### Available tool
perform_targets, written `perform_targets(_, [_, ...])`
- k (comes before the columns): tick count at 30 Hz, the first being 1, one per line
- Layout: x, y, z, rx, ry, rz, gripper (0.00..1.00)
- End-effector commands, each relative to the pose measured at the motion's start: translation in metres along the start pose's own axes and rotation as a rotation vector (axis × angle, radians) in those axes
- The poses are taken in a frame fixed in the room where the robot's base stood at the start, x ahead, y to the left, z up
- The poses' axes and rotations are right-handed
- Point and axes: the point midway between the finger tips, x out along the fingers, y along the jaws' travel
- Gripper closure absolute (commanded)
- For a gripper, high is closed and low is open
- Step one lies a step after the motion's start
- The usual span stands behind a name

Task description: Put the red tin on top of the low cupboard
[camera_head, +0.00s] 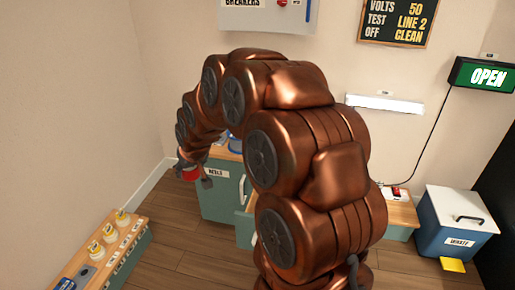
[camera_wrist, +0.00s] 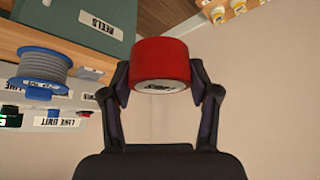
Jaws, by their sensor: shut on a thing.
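The red tin (camera_wrist: 160,60) is between the two fingers of my gripper (camera_wrist: 160,84) in the wrist view, its pale lettered end partly showing. My gripper (camera_head: 192,175) is shut on it. In the head view the red tin (camera_head: 190,174) is small, held in the air in front of a teal cupboard (camera_head: 220,193) labelled REELS with a wooden top. A lower teal unit (camera_head: 127,255) with a wooden top stands at the front left, apart from the tin. I cannot tell for sure which is the low cupboard. My arm hides much of the REELS cupboard.
Several yellow-and-white bottles (camera_head: 109,233) stand in a row on the lower left unit. A cable reel (camera_wrist: 42,66) stands on the REELS cupboard's top. A blue waste bin (camera_head: 457,226) stands at the right. Bare floor (camera_head: 172,235) lies between the left unit and the REELS cupboard.

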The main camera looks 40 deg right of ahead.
Motion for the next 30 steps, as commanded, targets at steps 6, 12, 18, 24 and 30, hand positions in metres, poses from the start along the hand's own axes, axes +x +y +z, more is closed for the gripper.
perform_targets(6, [-0.002,0.080,0.022,0.080,-0.006,0.045,0.77])
perform_targets(12, [-0.009,0.145,0.047,0.144,-0.001,0.086,0.77])
perform_targets(18, [-0.019,0.195,0.073,0.198,0.005,0.122,0.77])
perform_targets(24, [-0.024,0.220,0.090,0.226,0.007,0.141,0.77])
perform_targets(30, [-0.019,0.233,0.086,0.229,0.012,0.147,0.77])
